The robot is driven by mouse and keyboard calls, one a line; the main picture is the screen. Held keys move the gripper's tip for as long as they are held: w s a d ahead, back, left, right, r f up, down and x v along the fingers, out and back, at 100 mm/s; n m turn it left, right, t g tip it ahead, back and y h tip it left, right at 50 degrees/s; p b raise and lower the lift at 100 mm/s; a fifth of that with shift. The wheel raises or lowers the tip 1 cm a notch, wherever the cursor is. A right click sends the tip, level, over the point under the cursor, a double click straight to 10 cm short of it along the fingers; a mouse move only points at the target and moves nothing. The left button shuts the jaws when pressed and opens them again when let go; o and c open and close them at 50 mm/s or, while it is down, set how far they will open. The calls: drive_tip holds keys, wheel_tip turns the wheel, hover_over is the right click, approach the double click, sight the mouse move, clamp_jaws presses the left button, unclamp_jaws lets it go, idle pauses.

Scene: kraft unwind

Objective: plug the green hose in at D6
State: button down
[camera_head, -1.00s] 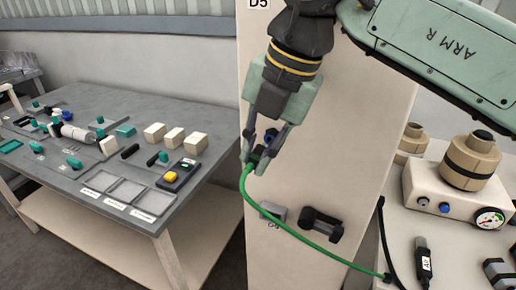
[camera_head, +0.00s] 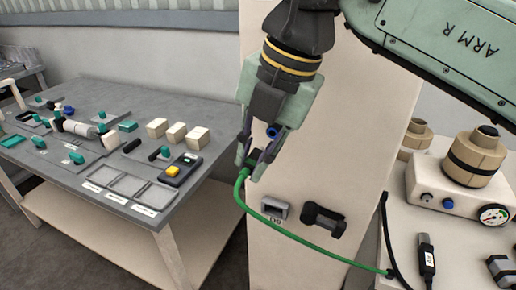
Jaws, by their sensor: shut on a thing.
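My gripper (camera_head: 258,163) is shut on the dark end of the green hose (camera_head: 300,237), in front of the pale column (camera_head: 312,110). The hose leaves the fingers to the left, bends down, then runs right to the pale bench. A grey socket (camera_head: 275,207) on the column is below and right of the fingertips, apart from the hose end. The small label under it is too blurred to read surely as D6. A blue round part (camera_head: 274,132) shows beside the fingers; I cannot tell what it belongs to. The hose's tip is hidden by the fingers.
A dark bracket (camera_head: 324,219) sticks out of the column right of the socket. The right bench holds a pale unit with a gauge (camera_head: 494,215) and a black labelled connector (camera_head: 427,260). On the left, a grey table (camera_head: 75,190) carries blocks, trays and teal-handled parts.

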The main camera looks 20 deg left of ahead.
drive_tip(key=shift+s, duration=1.35)
